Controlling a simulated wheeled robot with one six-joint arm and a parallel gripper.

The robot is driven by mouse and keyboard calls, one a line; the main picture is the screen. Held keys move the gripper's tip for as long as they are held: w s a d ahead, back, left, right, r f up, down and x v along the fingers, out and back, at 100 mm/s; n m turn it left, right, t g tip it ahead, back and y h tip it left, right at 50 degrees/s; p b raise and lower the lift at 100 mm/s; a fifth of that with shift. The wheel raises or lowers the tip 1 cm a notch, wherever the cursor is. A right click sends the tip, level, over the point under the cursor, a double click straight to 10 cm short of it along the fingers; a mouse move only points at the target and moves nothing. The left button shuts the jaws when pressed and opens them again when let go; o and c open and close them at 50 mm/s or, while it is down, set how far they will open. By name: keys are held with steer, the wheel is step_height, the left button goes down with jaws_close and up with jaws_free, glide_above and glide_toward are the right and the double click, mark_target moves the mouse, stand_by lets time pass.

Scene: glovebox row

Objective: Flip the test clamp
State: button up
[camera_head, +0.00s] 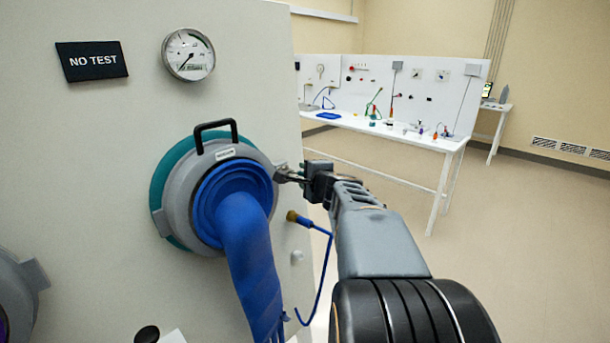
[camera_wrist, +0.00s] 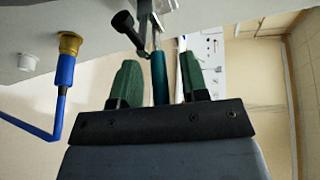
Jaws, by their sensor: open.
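The test clamp (camera_head: 281,174) is a small metal toggle clamp at the right edge of the grey glove port ring (camera_head: 264,160). In the wrist view it shows a black-tipped spindle (camera_wrist: 124,22), a metal bracket and a teal handle (camera_wrist: 158,78). My gripper (camera_wrist: 160,62) is open, with one green finger on each side of the handle. Gaps show between the handle and both fingers. In the head view my gripper (camera_head: 304,176) reaches the clamp from the right and hides most of its handle.
A blue glove sleeve (camera_head: 250,250) hangs from the port. A blue hose with a brass fitting (camera_head: 293,217) is just below my gripper. A gauge (camera_head: 188,54) and a "NO TEST" sign (camera_head: 92,60) are on the panel above. A white bench (camera_head: 400,137) stands far behind; floor right is clear.

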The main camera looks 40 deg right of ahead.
jaws_close()
stand_by(0.3)
